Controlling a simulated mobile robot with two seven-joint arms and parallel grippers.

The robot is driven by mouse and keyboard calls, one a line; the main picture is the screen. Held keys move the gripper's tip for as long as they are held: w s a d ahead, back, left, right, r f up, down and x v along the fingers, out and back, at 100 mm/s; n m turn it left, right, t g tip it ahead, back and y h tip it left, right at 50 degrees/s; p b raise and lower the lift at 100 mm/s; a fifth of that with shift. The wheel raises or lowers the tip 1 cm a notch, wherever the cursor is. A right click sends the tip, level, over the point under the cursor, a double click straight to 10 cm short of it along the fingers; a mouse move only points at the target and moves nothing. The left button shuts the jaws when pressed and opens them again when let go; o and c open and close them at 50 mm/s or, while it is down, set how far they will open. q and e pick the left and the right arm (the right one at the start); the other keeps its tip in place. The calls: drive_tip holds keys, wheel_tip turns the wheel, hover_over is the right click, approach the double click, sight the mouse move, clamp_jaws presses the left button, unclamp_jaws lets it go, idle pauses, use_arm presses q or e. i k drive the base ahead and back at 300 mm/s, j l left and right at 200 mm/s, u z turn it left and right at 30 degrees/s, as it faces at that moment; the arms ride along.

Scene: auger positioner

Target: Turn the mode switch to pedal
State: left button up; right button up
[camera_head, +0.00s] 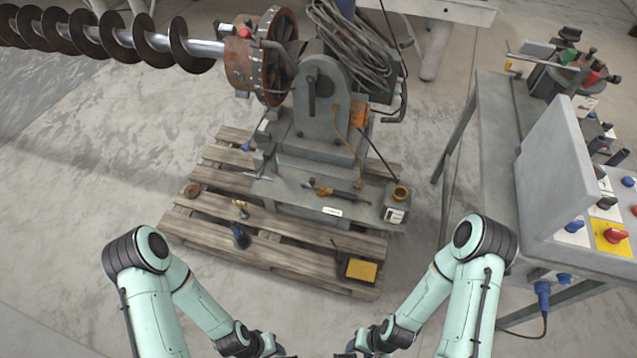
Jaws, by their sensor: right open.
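A grey control panel (553,180) stands on the table at the right, seen at a steep angle. I cannot tell which is the mode switch, and no labels are readable. A foot pedal with a yellow top (361,270) sits on the pallet. My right gripper (354,346) is at the bottom edge, open, mostly cut off, and far from the panel. My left gripper (276,351) is also at the bottom edge, its fingers barely visible, away from everything.
An auger (140,40) is mounted on the grey positioner (320,120), which stands on a wooden pallet (215,200). Small tools lie on the pallet and base. A blue plug with cable (543,290) hangs below the panel. Concrete floor is clear between pallet and table.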

sight(572, 227)
drive_tip(key=z, duration=2.05)
